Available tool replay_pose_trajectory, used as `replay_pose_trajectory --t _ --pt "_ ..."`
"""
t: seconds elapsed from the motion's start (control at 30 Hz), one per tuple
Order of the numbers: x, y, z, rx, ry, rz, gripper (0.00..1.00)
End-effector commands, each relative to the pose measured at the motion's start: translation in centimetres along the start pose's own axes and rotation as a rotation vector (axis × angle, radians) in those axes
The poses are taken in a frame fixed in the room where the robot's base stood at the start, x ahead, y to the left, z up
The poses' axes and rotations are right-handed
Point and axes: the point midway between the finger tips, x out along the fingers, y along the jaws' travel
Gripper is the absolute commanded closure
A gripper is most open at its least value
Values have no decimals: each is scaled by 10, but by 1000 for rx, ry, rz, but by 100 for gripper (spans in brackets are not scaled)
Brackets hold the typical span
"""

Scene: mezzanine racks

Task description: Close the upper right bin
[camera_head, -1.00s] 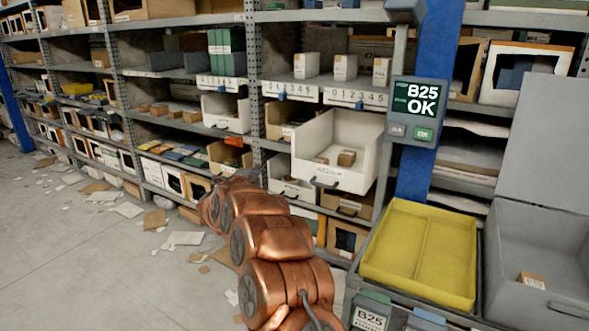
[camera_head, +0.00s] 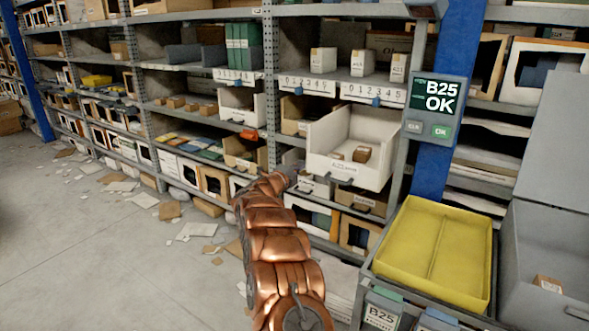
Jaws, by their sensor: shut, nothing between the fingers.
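The upper right bin (camera_head: 345,170) is a white open-topped bin on the rack. It sticks out well past the shelf front, with small brown boxes (camera_head: 361,154) inside and a dark handle low on its front. My copper-coloured arm reaches up from the bottom of the view. My gripper (camera_head: 288,172), small and dark at the arm's end, is shut and empty, to the left of the bin's front. I cannot tell whether it touches the bin.
Lower bins (camera_head: 316,187) sit below and left of the pulled-out bin. A blue post with a "B25 OK" display (camera_head: 436,106) stands to its right. A yellow tray (camera_head: 435,250) and a grey lidded box (camera_head: 545,250) are at front right. Paper scraps litter the open floor at left.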

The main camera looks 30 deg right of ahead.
Motion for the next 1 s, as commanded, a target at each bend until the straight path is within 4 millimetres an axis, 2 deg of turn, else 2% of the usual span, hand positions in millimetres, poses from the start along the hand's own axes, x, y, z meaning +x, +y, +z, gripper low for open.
replay_pose_trajectory --t 0.3,0.7,1.0 --pt "31 -2 -2 1 3 -3 100" --pt "62 -3 -2 1 3 -3 100" --pt "75 -2 0 1 -1 -3 100"
